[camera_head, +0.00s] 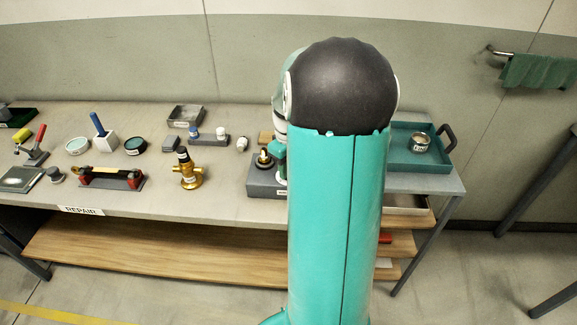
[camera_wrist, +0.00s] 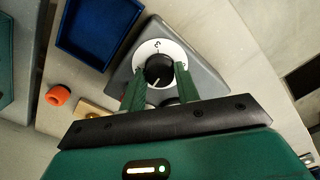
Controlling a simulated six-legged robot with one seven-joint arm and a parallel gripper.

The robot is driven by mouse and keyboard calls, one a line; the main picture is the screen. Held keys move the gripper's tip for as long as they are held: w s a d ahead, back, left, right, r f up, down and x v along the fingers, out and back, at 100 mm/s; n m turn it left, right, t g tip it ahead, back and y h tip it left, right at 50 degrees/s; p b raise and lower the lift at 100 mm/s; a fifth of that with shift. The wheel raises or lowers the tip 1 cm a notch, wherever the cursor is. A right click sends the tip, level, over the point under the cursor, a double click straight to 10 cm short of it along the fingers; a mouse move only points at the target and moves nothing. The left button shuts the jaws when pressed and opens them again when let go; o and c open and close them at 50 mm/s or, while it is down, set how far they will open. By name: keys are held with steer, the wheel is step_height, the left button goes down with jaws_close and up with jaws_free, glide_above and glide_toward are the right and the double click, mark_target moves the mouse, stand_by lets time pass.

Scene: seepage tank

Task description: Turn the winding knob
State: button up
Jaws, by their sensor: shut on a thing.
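In the wrist view a round black knob (camera_wrist: 159,69) with a pale pointer line sits at the centre of a white numbered dial (camera_wrist: 146,51). The dial is on the sloped face of a grey housing (camera_wrist: 205,78). The two green fingers of my gripper (camera_wrist: 160,84) stand on either side of the knob, and the gripper is shut on it. Part of another dark round thing shows just below the knob, between the fingers. In the head view my arm hides the knob, the dial and most of my gripper.
In the wrist view a blue tray (camera_wrist: 98,28) and an orange ring-like piece (camera_wrist: 58,95) lie left of the housing. In the head view a grey block (camera_head: 266,184) carries a black-topped brass part (camera_head: 264,159). A brass valve (camera_head: 188,174) stands left; a teal tray (camera_head: 400,160) lies right.

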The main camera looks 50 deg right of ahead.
steer(key=m, duration=1)
stand_by(0.5)
steer(key=o, duration=0.9)
steer(key=shift+s, duration=0.1)
steer(key=shift+o, duration=0.3)
steer(key=shift+r, duration=0.1)
step_height(320, 180, up, 14)
steer(key=shift+f, duration=0.2)
